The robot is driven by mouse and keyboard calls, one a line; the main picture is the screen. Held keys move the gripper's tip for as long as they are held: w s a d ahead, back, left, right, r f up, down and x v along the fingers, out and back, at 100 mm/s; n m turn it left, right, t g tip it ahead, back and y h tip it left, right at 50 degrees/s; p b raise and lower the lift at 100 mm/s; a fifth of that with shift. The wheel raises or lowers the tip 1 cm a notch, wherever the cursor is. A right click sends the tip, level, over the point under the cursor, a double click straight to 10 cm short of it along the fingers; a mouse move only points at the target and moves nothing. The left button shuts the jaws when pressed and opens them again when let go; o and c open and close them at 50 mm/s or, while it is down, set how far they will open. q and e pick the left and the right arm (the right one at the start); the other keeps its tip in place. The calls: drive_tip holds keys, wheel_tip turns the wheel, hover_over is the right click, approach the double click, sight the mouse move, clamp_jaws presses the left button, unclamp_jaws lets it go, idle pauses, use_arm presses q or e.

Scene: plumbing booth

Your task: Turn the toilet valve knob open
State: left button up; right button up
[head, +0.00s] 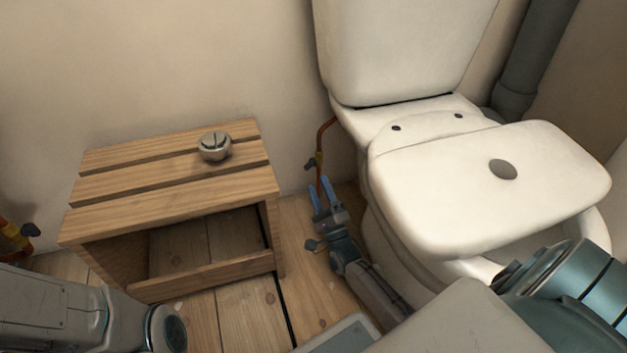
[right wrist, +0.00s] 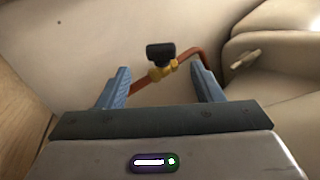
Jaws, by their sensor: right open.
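The toilet valve knob is small and dark (head: 311,164) and sits on a copper pipe (head: 321,135) beside the toilet. In the right wrist view the black knob (right wrist: 160,52) shows on a brass valve body (right wrist: 162,72), between and beyond my fingertips. My right gripper (head: 325,193) has blue fingers and is just below the valve in the head view. In the right wrist view it (right wrist: 160,85) is open, with nothing seen held between its fingers. Contact with the pipe cannot be told. My left gripper is not clearly in view; only part of my left arm shows at lower left.
The white toilet (head: 420,130) stands close on the right of the valve. A slatted wooden stool (head: 150,185) stands to the left, with a round metal piece (head: 214,147) on top. Another pipe with a valve (head: 18,236) shows at far left. Floorboards (head: 305,235) lie between stool and toilet.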

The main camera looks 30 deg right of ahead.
sight(310, 165)
drive_tip(key=b+x, duration=0.3)
drive_tip(key=x, duration=0.4)
drive_tip(key=shift+w+r, duration=0.15)
drive_tip(key=shift+w, duration=0.05)
drive_tip(key=shift+c, duration=0.2)
drive_tip(key=c, duration=1)
drive_tip(key=shift+o, duration=0.2)
drive_tip(key=g+p, duration=0.1)
drive_tip(key=p, duration=0.2)
drive_tip(key=shift+r+n+y, duration=0.3)
drive_tip(key=shift+r+n, duration=0.05)
drive_tip(key=shift+n, duration=0.05)
drive_tip(key=shift+f, duration=0.3)
